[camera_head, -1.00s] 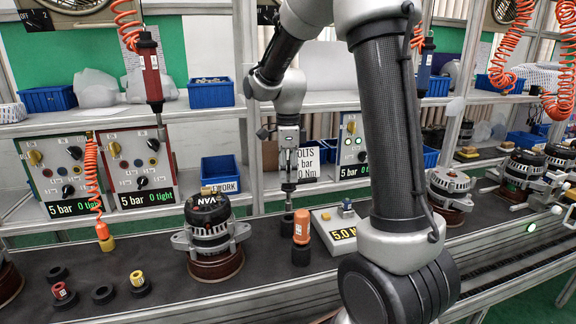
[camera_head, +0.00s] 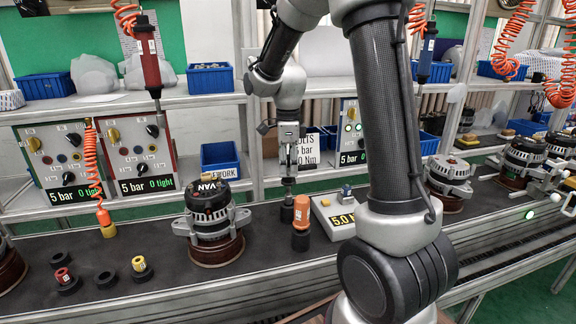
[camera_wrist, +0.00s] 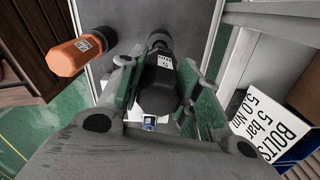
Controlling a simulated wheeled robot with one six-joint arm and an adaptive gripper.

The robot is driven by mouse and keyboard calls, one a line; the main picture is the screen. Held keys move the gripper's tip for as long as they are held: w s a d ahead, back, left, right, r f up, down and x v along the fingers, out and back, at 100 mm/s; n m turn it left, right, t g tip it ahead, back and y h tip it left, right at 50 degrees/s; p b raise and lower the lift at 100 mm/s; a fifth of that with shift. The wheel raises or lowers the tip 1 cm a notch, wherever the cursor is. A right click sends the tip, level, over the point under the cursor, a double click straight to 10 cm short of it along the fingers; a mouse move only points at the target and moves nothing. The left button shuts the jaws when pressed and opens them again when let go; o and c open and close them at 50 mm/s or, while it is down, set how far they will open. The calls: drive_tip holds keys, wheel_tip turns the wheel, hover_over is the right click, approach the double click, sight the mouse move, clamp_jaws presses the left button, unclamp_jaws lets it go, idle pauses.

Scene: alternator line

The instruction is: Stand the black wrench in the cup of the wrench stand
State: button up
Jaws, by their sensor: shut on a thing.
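My gripper (camera_head: 288,160) is shut on the black wrench, which points down, upright, over the black cup (camera_head: 288,213). In the wrist view the black wrench (camera_wrist: 158,88) sits between the two fingers of my gripper (camera_wrist: 160,100). Its lower end meets or hides the cup; I cannot tell how deep it sits. An orange wrench (camera_head: 302,212) stands upright in a dark cup just right of it, and shows at upper left in the wrist view (camera_wrist: 66,57).
An alternator (camera_head: 213,225) stands to the left on the dark bench. A grey box with a 5.0 display (camera_head: 338,212) is close on the right. Cups with red (camera_head: 63,277) and yellow (camera_head: 139,265) pieces are at front left. A BOLTS sign (camera_wrist: 265,130) is behind.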

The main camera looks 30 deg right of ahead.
sight(288, 182)
drive_tip(key=shift+f, duration=1.4)
idle(0.5)
drive_tip(key=shift+f, duration=1.3)
idle(0.5)
drive_tip(key=shift+f, duration=0.15)
drive_tip(key=o, duration=1.1)
